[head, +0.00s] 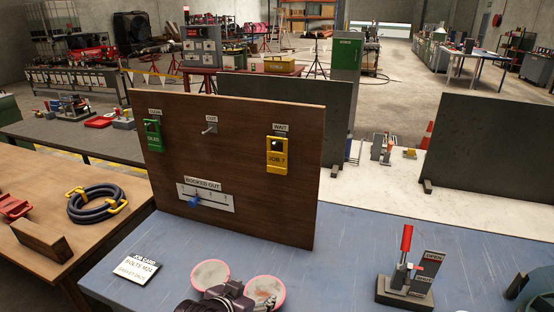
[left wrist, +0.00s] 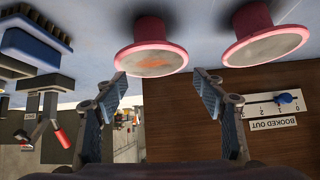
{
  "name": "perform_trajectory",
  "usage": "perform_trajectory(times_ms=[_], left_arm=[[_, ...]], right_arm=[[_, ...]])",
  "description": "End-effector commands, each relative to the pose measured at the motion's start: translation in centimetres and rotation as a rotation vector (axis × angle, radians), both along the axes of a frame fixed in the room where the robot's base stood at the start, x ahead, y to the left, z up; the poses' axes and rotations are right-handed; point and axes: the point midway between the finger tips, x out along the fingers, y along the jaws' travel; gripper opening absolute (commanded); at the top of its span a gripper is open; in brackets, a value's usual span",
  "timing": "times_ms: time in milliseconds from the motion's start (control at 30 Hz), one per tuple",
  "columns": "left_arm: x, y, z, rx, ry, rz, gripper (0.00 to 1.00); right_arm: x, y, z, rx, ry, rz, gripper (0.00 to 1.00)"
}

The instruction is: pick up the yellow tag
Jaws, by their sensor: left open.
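The yellow tag (head: 277,155) hangs under the WAIT label at the right of the upright brown board (head: 235,150). It reads JOB 7. My left gripper (head: 228,297) is at the bottom of the head view, in front of and below the board, well apart from the tag. In the left wrist view the left gripper (left wrist: 163,90) has its fingers spread with nothing between them. The yellow tag cannot be made out there. My right gripper is not in view.
Two pink-rimmed spools (head: 210,274) (head: 265,290) stand close to the left gripper. A green tag (head: 153,135) hangs at the board's left; the OUT peg (head: 210,128) is bare. A blue slider knob (head: 194,201) sits low.

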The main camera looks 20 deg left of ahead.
Motion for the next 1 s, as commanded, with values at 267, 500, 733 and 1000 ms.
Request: perform_trajectory(times_ms=[267, 500, 733, 1000], left_arm=[[13.8, 1.5, 18.3, -0.062, -0.465, 0.039, 0.64], [18.4, 2.6, 27.7, -0.094, -0.687, 0.066, 0.64], [20.6, 2.6, 29.2, -0.1, -0.717, 0.071, 0.64], [22.2, 2.3, 29.0, -0.1, -0.714, 0.07, 0.64]], right_arm=[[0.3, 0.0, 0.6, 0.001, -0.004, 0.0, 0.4], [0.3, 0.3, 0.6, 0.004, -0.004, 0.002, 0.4], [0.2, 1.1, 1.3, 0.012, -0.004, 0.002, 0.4], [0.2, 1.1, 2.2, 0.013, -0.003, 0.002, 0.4]])
